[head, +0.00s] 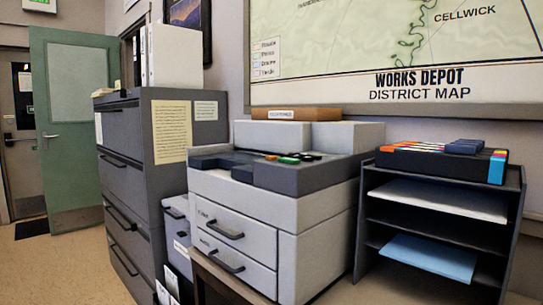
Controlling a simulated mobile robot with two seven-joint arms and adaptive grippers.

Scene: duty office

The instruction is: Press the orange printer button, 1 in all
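A grey and white printer (325,235) stands in the middle of the head view, with two drawers in its front. A dark control panel (303,176) is on its top. A small orange button (271,157) shows on the panel, left of a green button (289,160). Several dark pieces lie just right of the green one. The orange button is small, and I cannot tell whether it is pressed in. Neither of my grippers is in view, and nothing covers the buttons.
A dark filing cabinet (133,165) with white binders (174,55) stands left of the printer. A black tray rack (377,225) with paper and coloured items stands to its right. A map (400,50) hangs behind. Open floor (50,270) and a green door (75,160) are at left.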

